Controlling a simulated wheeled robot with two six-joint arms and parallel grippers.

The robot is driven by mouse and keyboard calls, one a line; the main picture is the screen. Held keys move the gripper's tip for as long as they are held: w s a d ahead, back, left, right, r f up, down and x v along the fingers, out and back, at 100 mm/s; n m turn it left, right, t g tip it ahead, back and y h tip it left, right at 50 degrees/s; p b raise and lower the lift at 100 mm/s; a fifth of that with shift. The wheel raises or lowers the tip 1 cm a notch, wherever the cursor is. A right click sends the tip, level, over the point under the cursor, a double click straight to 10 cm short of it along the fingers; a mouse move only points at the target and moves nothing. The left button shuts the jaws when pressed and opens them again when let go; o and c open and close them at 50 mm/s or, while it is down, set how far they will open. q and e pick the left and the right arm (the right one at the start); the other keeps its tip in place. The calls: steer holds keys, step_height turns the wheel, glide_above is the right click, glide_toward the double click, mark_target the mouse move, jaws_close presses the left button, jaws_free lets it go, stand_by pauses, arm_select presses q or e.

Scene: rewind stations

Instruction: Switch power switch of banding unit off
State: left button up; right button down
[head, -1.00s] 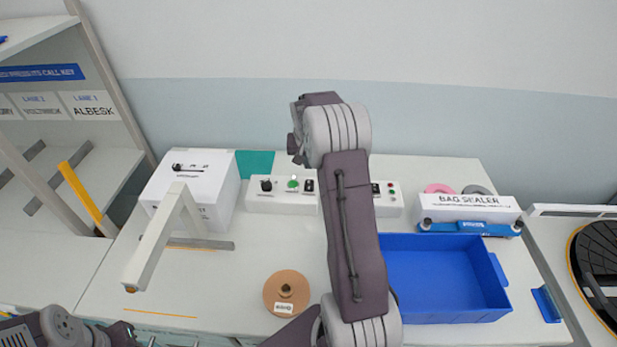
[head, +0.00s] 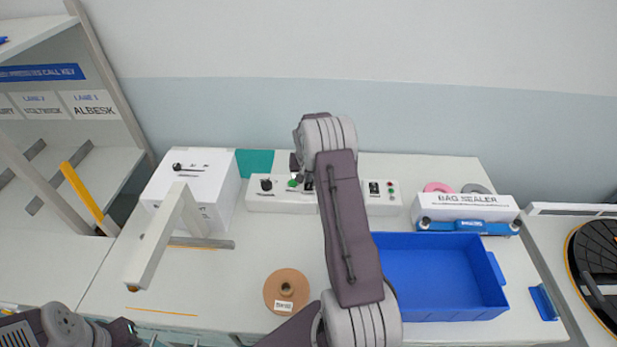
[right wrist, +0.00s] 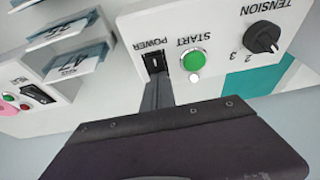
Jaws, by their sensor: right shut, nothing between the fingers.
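The white control panel (head: 281,206) stands at the back of the table, with a black knob (head: 266,185) and a green button (head: 292,184). In the right wrist view the panel appears upside down. The black POWER switch (right wrist: 155,61) sits beside the green START button (right wrist: 193,60) and the TENSION knob (right wrist: 262,37). My right gripper (right wrist: 157,82) is shut and empty, its tips at the lower edge of the POWER switch; I cannot tell whether they touch. The arm partly covers the panel's right end in the head view. Part of my left arm shows at bottom left; its fingers are unclear.
Another panel (head: 381,198) with red and green buttons stands to the right. A blue tray (head: 440,309), a bag sealer (head: 467,209), a brown roll (head: 286,291) and a white box with an arm (head: 201,185) share the table. The front middle is mostly clear.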

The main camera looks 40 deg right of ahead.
mark_target(308, 187)
steer(key=shift+f, duration=0.15)
steer(key=shift+s+a+f, duration=0.2)
steer(key=shift+s+a, duration=0.05)
steer(key=shift+s, duration=0.1)
arm_select(q)
steer(key=shift+f, duration=0.3)
arm_select(e)
steer(key=shift+s+a, duration=0.35)
steer(key=shift+s, duration=0.1)
